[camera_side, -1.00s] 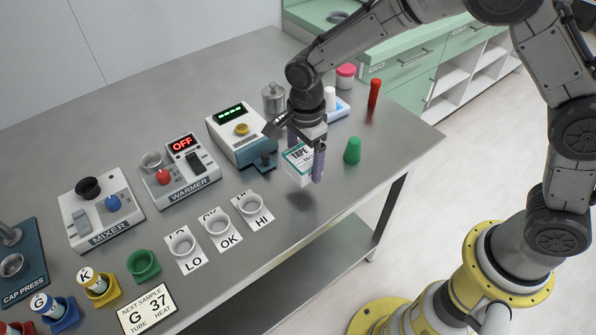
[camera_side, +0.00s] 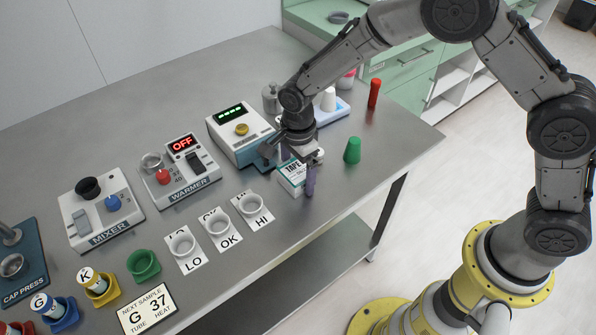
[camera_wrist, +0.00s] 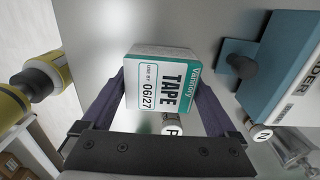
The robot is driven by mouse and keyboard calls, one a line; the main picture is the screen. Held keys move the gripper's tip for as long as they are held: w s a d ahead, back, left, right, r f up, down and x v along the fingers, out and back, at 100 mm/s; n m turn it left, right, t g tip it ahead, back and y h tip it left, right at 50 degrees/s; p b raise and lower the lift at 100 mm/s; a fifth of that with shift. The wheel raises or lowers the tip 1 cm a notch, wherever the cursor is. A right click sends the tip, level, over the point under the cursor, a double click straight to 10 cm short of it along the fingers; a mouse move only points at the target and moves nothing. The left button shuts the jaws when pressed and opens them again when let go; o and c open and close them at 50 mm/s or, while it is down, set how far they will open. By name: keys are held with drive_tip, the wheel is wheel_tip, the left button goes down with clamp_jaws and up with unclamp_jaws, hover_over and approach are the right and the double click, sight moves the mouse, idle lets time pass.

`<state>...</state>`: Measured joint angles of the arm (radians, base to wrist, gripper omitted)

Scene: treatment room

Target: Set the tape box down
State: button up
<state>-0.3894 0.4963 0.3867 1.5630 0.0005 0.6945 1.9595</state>
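The tape box (camera_side: 290,180) is a small white and teal carton. In the side view it stands on or just above the grey table, right of the HI card, partly hidden by my gripper. In the wrist view the tape box (camera_wrist: 160,85) shows its TAPE label and the date 06/27 between the two purple fingers. My gripper (camera_side: 297,180) points down over the box. In the wrist view my gripper (camera_wrist: 162,92) has a finger against each side of it, so it is shut on the box.
The blue-fronted device with a green display (camera_side: 240,135) is close behind left. The HI card with its ring (camera_side: 252,208) lies to the left. The table's front edge is near.

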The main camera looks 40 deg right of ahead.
sight(299, 168)
wheel_tip(299, 168, up, 12)
drive_tip(key=shift+r, duration=0.2)
idle(0.5)
drive_tip(key=s+d+r+n+t, duration=0.2)
drive_tip(key=s+d+r+n, duration=0.3)
drive_tip(key=d+r, duration=0.25)
drive_tip(key=s+d+r+n+t, duration=0.1)
drive_tip(key=s+d+n, duration=0.4)
drive_tip(key=s, duration=0.5)
drive_tip(key=s+d+r+n+t, duration=0.2)
drive_tip(key=s+d+n, duration=0.3)
drive_tip(key=s+n, duration=0.3)
drive_tip(key=s+r, duration=0.1)
drive_tip(key=s, duration=0.2)
drive_tip(key=shift+t, duration=0.3)
